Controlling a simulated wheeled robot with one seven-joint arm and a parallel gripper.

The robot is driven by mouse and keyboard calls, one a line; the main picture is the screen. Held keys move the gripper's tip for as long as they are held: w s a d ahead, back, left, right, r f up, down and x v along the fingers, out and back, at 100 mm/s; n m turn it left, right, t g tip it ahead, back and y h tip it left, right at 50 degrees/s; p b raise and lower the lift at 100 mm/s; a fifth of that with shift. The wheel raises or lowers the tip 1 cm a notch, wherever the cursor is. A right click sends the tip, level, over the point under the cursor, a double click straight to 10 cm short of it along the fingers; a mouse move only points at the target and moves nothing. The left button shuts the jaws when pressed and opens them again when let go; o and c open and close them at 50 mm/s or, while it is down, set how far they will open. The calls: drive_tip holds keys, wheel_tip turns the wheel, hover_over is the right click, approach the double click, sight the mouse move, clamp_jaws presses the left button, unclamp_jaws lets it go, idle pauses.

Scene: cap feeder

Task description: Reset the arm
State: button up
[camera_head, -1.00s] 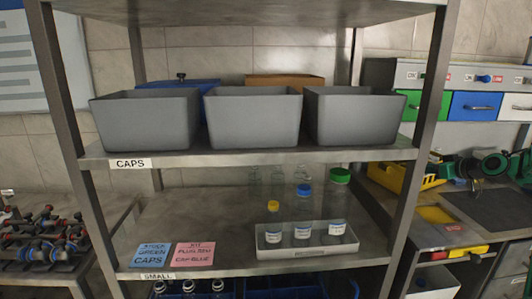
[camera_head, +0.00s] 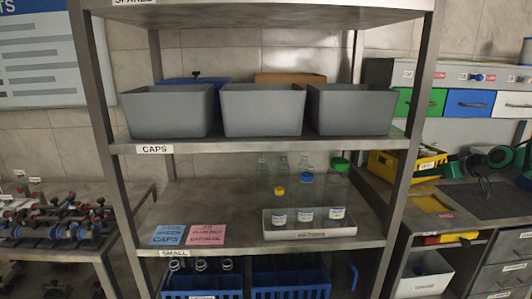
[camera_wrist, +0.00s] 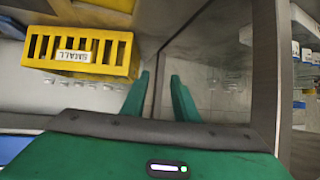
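Beyond the fingers are a dark metal post and a pale tiled surface. A yellow slotted crate (camera_wrist: 35,62) labelled SMALL is to the left of the fingers, apart from them.
A metal shelf rack (camera_head: 300,150) carries three grey bins (camera_head: 262,110) above the CAPS label. Below stands a white tray (camera_head: 310,232) with capped bottles, beside blue and pink cards (camera_head: 207,235). Blue crates (camera_head: 290,278) stand lower. A workbench (camera_head: 455,210) is at the right.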

drive_tip(key=s+a+f+m+g+h, duration=0.1)
drive_tip(key=s+a+m+g, duration=0.2)
drive_tip(key=s, duration=1.4)
drive_tip(key=s+a+f+m+g+h, duration=0.1)
drive_tip(key=s+a, duration=0.5)
drive_tip(key=s, duration=1.1)
drive_tip(key=s+a+f+m+g+h, duration=0.1)
drive_tip(key=s+a+f+m+g, duration=0.2)
drive_tip(key=s, duration=1.4)
drive_tip(key=a+m+g, duration=0.2)
drive_tip(key=m+g, duration=0.1)
drive_tip(key=g, duration=0.1)
drive_tip(key=shift+a+h, duration=0.2)
drive_tip(key=shift+h, duration=0.2)
